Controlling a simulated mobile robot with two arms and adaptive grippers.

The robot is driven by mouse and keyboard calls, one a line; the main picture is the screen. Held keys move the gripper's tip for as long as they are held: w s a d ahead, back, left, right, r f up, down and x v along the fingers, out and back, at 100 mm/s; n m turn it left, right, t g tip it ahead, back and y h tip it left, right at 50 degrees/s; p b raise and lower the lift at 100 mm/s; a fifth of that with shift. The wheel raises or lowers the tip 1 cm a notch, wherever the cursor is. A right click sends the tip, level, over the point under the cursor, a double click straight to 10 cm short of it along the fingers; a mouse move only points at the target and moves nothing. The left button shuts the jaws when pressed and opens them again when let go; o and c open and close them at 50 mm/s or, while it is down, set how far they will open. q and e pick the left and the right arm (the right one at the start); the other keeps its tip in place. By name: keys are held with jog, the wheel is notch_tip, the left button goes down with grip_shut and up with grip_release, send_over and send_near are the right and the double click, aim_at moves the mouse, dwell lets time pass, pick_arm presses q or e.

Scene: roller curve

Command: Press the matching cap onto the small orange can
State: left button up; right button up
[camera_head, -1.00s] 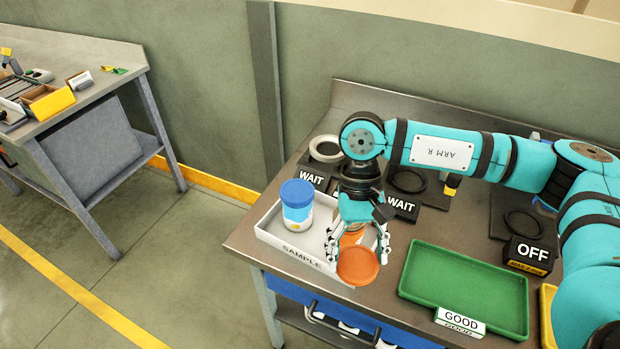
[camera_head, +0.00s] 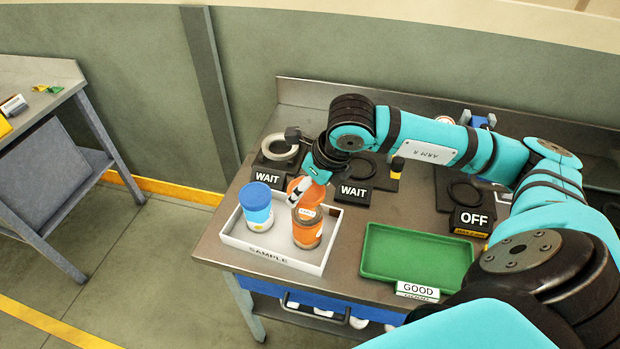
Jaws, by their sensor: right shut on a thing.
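The small orange can (camera_head: 308,231) stands upright in the right part of the white SAMPLE tray (camera_head: 285,262), with a pale label on its front. My right gripper (camera_head: 304,192) is at the upper rear of the can, its pale fingers shut on an orange cap (camera_head: 299,184). The fingers hide part of the cap. The cap appears just behind and above the can's top; I cannot tell whether the two touch. My left gripper is not in view.
A blue-capped jar (camera_head: 257,205) stands left of the can in the same tray. The empty green GOOD tray (camera_head: 415,254) lies to the right. Black stands with WAIT signs (camera_head: 353,192) and an OFF sign (camera_head: 470,219) are behind. Bare table lies between the trays.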

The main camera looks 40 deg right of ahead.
aim_at(307, 211)
jog(key=shift+w+d+m, duration=0.1)
jog(key=shift+d+m, duration=0.05)
jog(key=shift+m, duration=0.25)
jog(key=shift+f+b, duration=0.8)
jog(key=shift+f, duration=0.75)
notch_tip(307, 211, down, 3)
jog(key=shift+r+b, duration=0.2)
jog(key=shift+b, duration=0.8)
jog(key=shift+f+b, duration=0.45)
jog(key=shift+b, duration=0.15)
jog(key=shift+b, duration=0.75)
jog(key=shift+f+b, duration=0.55)
jog(key=shift+b, duration=0.2)
